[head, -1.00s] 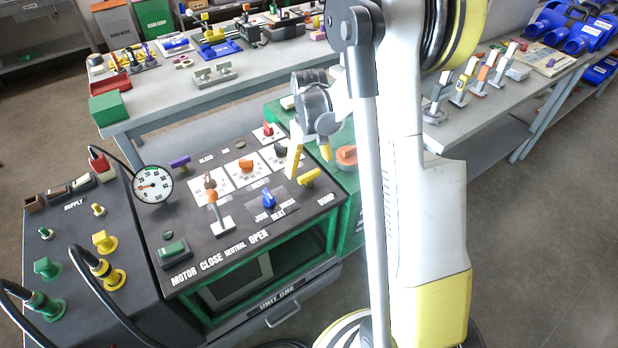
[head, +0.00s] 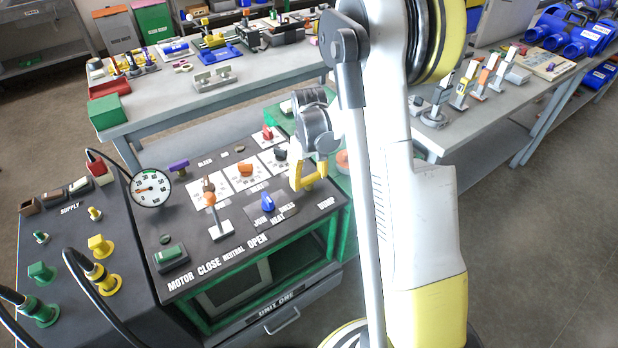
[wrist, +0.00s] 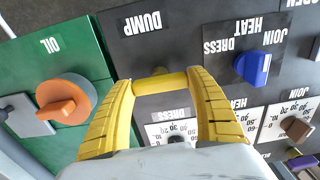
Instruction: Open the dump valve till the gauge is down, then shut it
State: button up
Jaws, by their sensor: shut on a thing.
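The dump valve's yellow handle (head: 311,183) is at the right end of the black panel by the DUMP label. In the wrist view the handle (wrist: 160,84) lies crosswise between the fingertips. My gripper (wrist: 163,80) is shut on this handle, one yellow finger at each end. In the head view my gripper (head: 307,177) comes down on it from above. The round white gauge (head: 151,188) stands at the panel's left edge, with its needle pointing left; the exact reading is too small to tell.
A blue knob (head: 268,202) and an orange-topped lever (head: 212,202) are left of the valve. In the wrist view an orange OIL knob (wrist: 66,100) is close to the left finger. Black hoses (head: 90,270) cross the left supply panel.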

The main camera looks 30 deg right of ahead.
jog(key=m, duration=0.4)
jog(key=shift+m, duration=0.3)
jog(key=m, duration=0.4)
jog(key=shift+m, duration=0.3)
jog(key=m, duration=0.4)
jog(key=shift+b, duration=0.3)
jog(key=shift+m, duration=2.2)
jog(key=o, duration=1.2)
